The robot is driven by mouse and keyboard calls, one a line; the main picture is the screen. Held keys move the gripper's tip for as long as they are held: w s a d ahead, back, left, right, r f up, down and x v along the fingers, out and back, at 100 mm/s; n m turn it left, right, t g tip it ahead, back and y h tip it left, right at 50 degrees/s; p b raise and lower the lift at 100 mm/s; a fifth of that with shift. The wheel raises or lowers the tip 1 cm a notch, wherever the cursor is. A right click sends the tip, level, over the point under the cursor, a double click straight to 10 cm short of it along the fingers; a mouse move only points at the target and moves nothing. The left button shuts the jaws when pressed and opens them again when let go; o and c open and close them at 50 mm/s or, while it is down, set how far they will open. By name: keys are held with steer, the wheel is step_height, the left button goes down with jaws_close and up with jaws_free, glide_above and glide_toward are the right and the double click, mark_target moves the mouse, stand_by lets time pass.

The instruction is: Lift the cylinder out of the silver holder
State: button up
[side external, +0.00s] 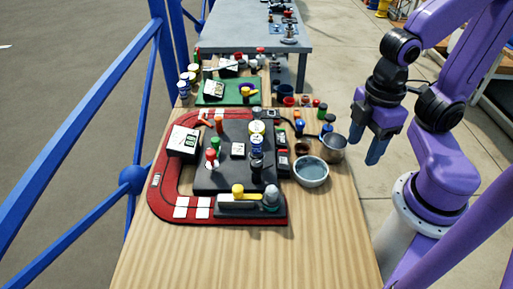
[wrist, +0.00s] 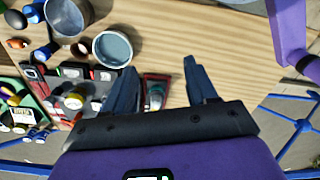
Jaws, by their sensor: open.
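My gripper (side external: 367,142) is open and empty, above and to the right of the wooden table; its two blue fingers also show in the wrist view (wrist: 158,72). Upright cylinders with pale yellow and white tops (side external: 257,128) stand on the dark board, left of my gripper. A silver-grey cup (side external: 333,149) stands at the table's right side, nearer my gripper, and also shows in the wrist view (wrist: 68,14). I cannot tell which piece is the silver holder, or whether a cylinder sits in one.
A grey bowl (side external: 311,173) stands beside the cup. A green board (side external: 213,97) lies behind. The wooden table's front is clear (side external: 250,262). Blue rails run left.

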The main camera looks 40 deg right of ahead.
steer(key=shift+o, duration=0.7)
